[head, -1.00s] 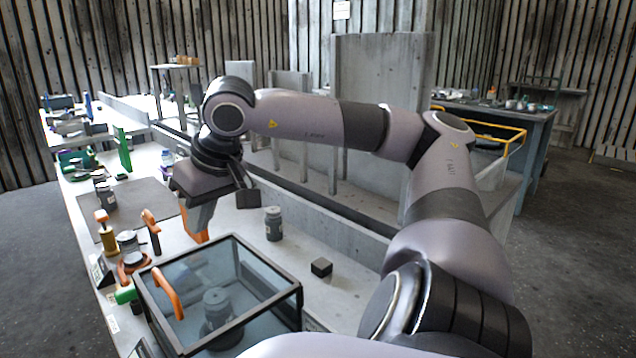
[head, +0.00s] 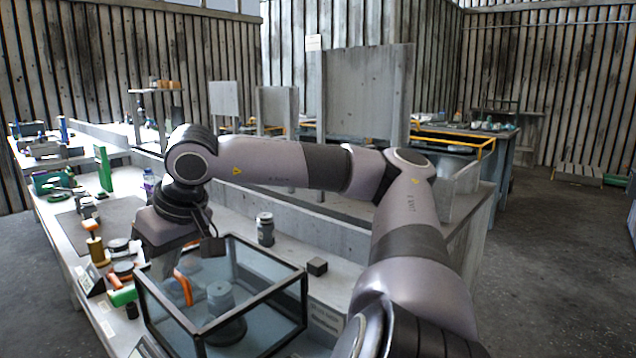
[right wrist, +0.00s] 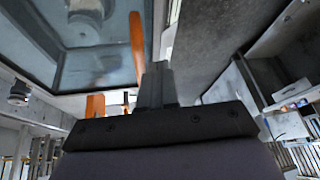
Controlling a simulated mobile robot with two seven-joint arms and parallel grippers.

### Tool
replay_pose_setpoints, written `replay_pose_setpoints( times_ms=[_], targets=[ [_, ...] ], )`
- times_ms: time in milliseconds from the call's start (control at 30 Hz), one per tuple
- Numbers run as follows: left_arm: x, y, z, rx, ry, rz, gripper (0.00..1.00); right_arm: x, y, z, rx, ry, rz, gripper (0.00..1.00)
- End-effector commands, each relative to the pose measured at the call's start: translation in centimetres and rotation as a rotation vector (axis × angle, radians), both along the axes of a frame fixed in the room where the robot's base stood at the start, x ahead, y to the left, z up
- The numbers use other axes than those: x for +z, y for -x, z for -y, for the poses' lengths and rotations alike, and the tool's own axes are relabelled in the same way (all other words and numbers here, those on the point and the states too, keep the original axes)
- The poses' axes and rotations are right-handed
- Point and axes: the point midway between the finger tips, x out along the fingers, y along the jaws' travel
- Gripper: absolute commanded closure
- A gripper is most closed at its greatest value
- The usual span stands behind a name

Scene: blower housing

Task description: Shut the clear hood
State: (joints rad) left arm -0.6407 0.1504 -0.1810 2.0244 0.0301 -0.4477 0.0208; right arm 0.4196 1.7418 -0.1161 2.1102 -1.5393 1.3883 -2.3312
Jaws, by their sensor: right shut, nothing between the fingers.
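The clear hood (head: 255,283) is a glass box with a dark frame at the bench's near end. A grey round part (head: 222,300) shows through its panes. I cannot tell whether the hood is fully down. Its orange handle (head: 184,287) is on the left side. My right gripper (head: 168,252) points down by the hood's far left side, its tips partly hidden. In the right wrist view my right gripper (right wrist: 156,78) is shut and empty, close beside the orange handle (right wrist: 137,45); contact is unclear. My left gripper is out of view.
A grey jar (head: 265,230) and a small dark block (head: 317,267) stand right of the hood. Orange-handled tools and a green-handled item (head: 122,295) lie left of it. A grey mat (head: 115,215) and low concrete wall (head: 345,245) border the area.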

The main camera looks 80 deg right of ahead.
Motion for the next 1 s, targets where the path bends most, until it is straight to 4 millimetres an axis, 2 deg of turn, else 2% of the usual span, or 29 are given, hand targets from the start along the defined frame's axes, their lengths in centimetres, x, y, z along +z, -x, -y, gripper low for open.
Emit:
replay_pose_setpoints(
  times_ms=[833,1000],
  targets=[
    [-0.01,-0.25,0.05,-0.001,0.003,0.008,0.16,-0.45,0.02,0.04,0.0,0.0,0.0,1.0],
    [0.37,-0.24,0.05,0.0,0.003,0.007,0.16,0.13,0.1,-0.05,0.0,0.001,0.001,1.0]
  ],
)
